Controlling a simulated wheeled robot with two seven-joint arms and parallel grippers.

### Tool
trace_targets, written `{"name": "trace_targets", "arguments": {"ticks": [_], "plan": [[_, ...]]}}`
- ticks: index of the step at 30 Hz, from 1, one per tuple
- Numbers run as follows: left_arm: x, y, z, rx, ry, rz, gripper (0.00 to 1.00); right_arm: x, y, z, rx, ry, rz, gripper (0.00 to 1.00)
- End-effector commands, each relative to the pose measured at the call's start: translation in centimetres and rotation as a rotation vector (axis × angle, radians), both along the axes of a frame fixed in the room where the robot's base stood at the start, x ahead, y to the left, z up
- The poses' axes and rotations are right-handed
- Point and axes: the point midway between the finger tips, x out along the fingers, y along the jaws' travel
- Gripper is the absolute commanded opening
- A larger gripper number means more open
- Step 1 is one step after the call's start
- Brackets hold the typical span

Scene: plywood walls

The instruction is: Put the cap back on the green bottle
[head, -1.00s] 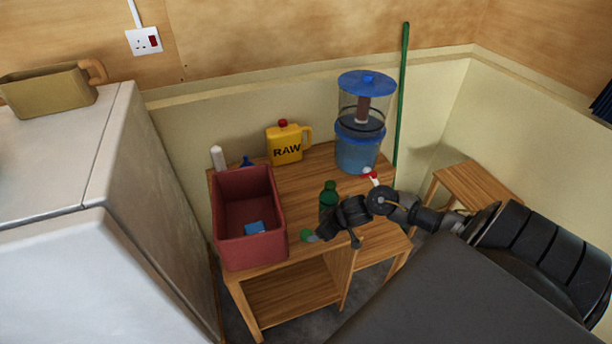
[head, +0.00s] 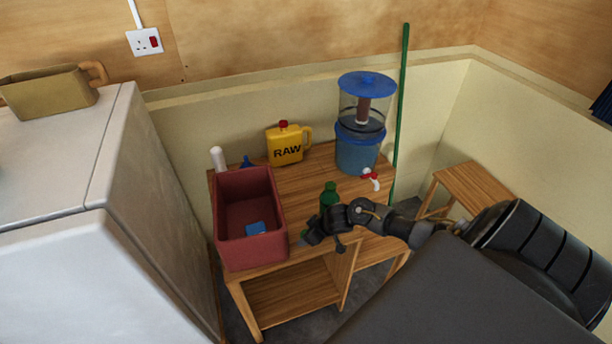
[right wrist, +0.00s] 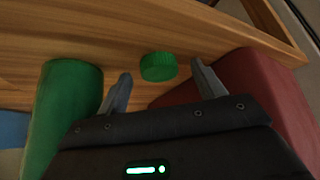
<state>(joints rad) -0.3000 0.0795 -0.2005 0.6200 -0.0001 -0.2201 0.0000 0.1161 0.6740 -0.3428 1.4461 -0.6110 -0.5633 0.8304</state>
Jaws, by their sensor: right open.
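The green bottle (head: 328,197) stands upright on the wooden table, partly hidden behind my right arm. It also shows at the left of the right wrist view (right wrist: 66,112), beside my gripper. The green ribbed cap (right wrist: 158,67) lies on the table near its front edge. In the head view it is almost wholly hidden by the gripper. My right gripper (right wrist: 161,69) is open, with one finger to each side of the cap in the right wrist view. I cannot tell whether the fingers touch it. My left gripper is not in view.
A red crate (head: 279,225) holding a blue item (head: 255,228) stands close left of my right gripper. Behind are a yellow RAW jug (head: 286,146) and a water dispenser (head: 357,150) with a red-and-white tap (head: 371,178). The table middle (head: 300,190) is clear.

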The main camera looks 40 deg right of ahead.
Motion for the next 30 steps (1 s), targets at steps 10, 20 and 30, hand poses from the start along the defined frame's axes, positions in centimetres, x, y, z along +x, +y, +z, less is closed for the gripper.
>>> {"name": "trace_targets", "arguments": {"ticks": [10, 20, 30], "plan": [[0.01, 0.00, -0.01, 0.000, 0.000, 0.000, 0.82, 0.13, 0.01, -0.14, 0.000, -0.001, 0.000, 0.69], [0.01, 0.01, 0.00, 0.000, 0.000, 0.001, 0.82, 0.12, 0.00, -0.14, -0.001, 0.000, 0.001, 0.29], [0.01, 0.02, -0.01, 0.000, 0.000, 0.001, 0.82, 0.12, 0.00, -0.12, 0.000, -0.001, 0.001, 0.21]]}}
